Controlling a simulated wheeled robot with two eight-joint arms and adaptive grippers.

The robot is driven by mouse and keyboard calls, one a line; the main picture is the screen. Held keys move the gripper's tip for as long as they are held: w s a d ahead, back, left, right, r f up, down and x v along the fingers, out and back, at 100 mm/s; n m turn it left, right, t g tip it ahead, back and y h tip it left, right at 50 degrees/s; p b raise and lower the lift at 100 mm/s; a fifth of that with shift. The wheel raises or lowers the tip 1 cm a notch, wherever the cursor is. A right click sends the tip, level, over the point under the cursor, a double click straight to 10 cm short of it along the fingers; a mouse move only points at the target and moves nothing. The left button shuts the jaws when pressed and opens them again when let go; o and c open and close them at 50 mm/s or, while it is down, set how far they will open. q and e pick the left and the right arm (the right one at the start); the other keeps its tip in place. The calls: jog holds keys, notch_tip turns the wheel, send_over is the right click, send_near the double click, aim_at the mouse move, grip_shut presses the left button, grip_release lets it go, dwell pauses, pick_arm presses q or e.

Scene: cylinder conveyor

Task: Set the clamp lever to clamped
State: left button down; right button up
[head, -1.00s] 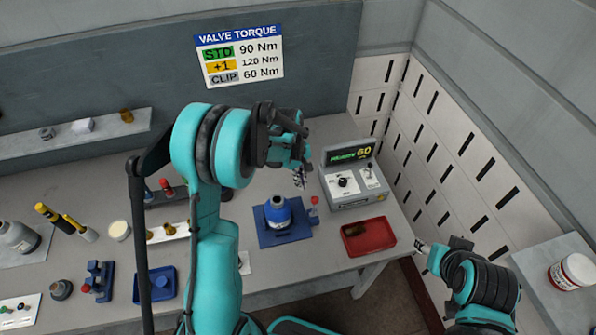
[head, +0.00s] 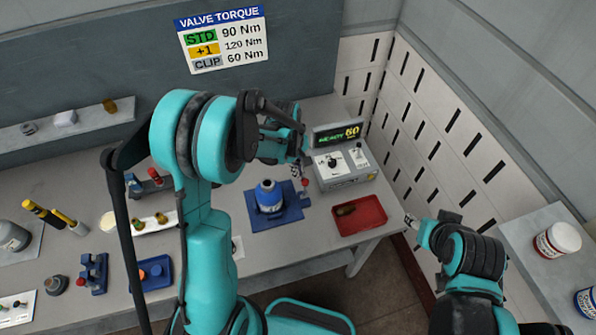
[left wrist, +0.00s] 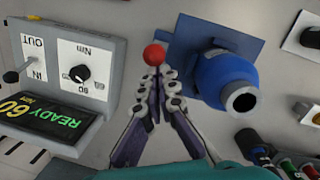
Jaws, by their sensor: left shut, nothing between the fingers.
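The clamp lever has a red ball knob (head: 304,182), also in the left wrist view (left wrist: 154,55). It stands at the right edge of a blue fixture plate (head: 281,217), which holds a blue bottle-shaped cylinder (head: 268,197) with a dark open top (left wrist: 240,98). My left gripper (head: 297,172) is shut and empty, its fingertips (left wrist: 156,76) right by the red knob. I cannot tell whether they touch it. The lever's shaft is mostly hidden. My right gripper (head: 410,220) is right of the red tray, away from the lever; its finger opening is too small to judge.
A grey control box (head: 348,181) reading READY 60, with a dial and a small IN/OUT lever (left wrist: 14,74), stands close right of my left gripper. A red tray (head: 372,226) lies in front of it. A torque sign (head: 221,40) hangs behind. Several parts and racks fill the bench's left.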

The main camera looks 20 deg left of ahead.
pick_arm(q)
jog(key=shift+s+d, duration=0.1)
jog(key=shift+s, duration=0.05)
jog(key=s+d+f+t+y+b, duration=0.4)
jog(key=s+b, duration=0.5)
jog(key=b, duration=0.3)
jog(key=shift+s+d+f+m+t+y+b, duration=0.4)
jog(key=shift+d+t, duration=0.85)
jog(key=shift+t, duration=0.65)
jog(key=shift+s, duration=0.15)
jog(key=shift+r, duration=0.15)
